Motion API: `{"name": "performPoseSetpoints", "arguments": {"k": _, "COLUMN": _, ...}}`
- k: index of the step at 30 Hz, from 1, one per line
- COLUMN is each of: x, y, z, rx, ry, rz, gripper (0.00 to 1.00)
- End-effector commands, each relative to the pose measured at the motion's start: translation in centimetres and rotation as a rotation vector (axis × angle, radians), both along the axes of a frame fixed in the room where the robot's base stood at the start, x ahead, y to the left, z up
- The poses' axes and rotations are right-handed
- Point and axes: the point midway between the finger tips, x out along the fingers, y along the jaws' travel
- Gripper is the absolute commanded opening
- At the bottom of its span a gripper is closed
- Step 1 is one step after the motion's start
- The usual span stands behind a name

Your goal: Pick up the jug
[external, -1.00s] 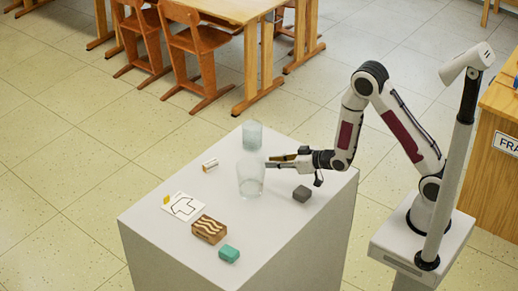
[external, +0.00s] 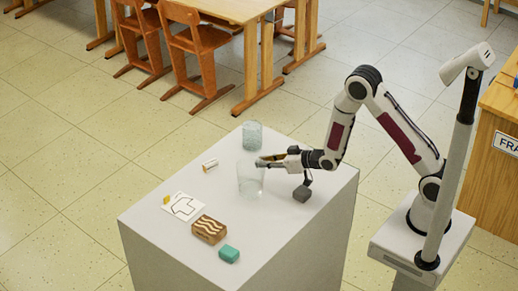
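A clear, wide vessel (external: 250,183), which I take for the jug, stands upright on the pale grey pedestal (external: 155,215). I see no clear handle or spout on it. My gripper (external: 264,161) is at its upper right rim, with the fingertips pointing left and overlapping the rim in this view. I cannot tell whether the fingers touch the glass or how far apart they are. A second glass vessel (external: 252,136), smaller and bluish, stands behind it.
The pedestal's front right is clear.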

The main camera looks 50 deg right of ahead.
Motion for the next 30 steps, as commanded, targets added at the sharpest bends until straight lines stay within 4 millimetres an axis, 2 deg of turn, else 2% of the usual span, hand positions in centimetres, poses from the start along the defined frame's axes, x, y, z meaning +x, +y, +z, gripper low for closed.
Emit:
{"name": "performPoseSetpoints", "arguments": {"k": 6, "x": 1.15, "y": 0.28, "z": -0.47, "rx": 0.0, "ry": -0.001, "rz": 0.0, "gripper": 0.16}}
{"name": "performPoseSetpoints", "arguments": {"k": 22, "x": 1.22, "y": 0.28, "z": -0.53, "rx": 0.0, "ry": 0.0, "rz": 0.0, "gripper": 0.16}}
{"name": "performPoseSetpoints", "arguments": {"k": 23, "x": 1.22, "y": 0.28, "z": -0.53, "rx": 0.0, "ry": 0.0, "rz": 0.0, "gripper": 0.13}}
{"name": "performPoseSetpoints", "arguments": {"k": 24, "x": 1.22, "y": 0.28, "z": -0.53, "rx": 0.0, "ry": 0.0, "rz": -0.001, "gripper": 0.03}}
{"name": "performPoseSetpoints", "arguments": {"k": 25, "x": 1.22, "y": 0.28, "z": -0.53, "rx": 0.0, "ry": 0.0, "rz": -0.001, "gripper": 0.0}}
{"name": "performPoseSetpoints", "arguments": {"k": 30, "x": 1.28, "y": 0.27, "z": -0.41, "rx": 0.001, "ry": -0.003, "rz": 0.0, "gripper": 0.0}}
